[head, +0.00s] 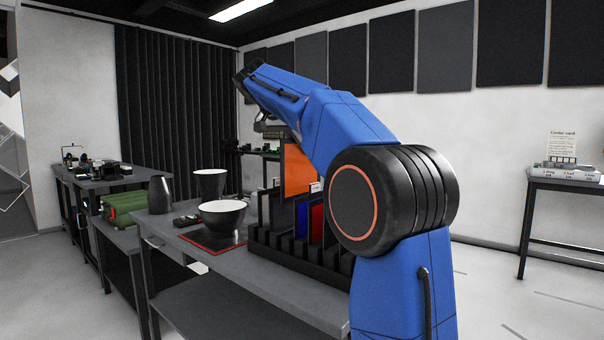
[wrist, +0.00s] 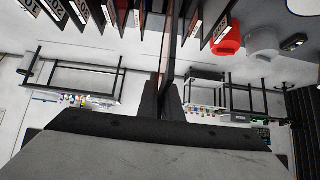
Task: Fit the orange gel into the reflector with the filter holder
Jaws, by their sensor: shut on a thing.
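The orange gel (head: 297,168) is an upright orange sheet in the head view, hanging above the slotted black rack (head: 285,262). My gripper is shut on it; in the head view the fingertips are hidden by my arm. In the wrist view the gripper (wrist: 168,98) pinches the gel, seen nearly edge-on as a thin strip (wrist: 168,45). Two black reflectors with white insides stand left of the rack: a wide bowl-shaped one (head: 223,218) on a dark red-edged mat, and a deeper one (head: 209,184) behind it. I cannot make out which part is the filter holder.
The rack holds several other sheets, including a blue (head: 316,222) and a red one. A grey table (head: 200,262) carries these things, with a dark pitcher-like vessel (head: 160,195) and small black items near its left edge. Green cases (head: 122,203) lie farther left.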

